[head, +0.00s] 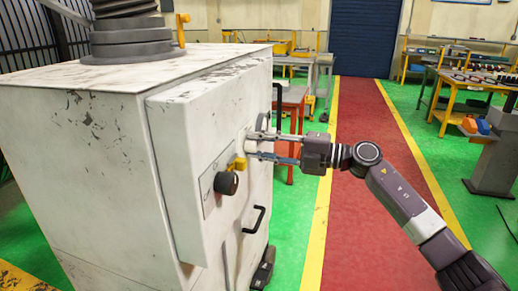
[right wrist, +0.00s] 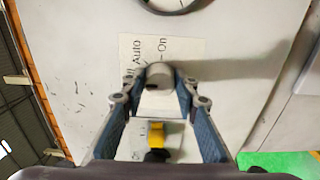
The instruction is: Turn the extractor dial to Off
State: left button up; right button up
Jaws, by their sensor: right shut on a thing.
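The extractor (head: 110,130) is a big scuffed white cabinet at the left of the head view. Its pale round dial (right wrist: 160,71) shows in the right wrist view, against a label plate (right wrist: 135,50) reading Auto and On, with another word at the left partly cut off. A small dark mark shows on the dial; I cannot tell surely which word it points to. My right gripper (head: 254,145) reaches the cabinet's front from the right and is shut on the dial, one finger on each side. The fingers hide part of the dial in the head view. My left gripper is not in view.
A black knob (head: 226,183) with a yellow part (head: 237,163) sits beside the dial on the front panel. A black handle (head: 255,219) is below. A red walkway (head: 355,130) lies clear at the right. Workbenches (head: 470,85) stand farther back.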

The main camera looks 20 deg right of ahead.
dwell(0.3)
jog(key=o, duration=1.1)
jog(key=shift+o, duration=0.2)
jog(key=v, duration=1.2)
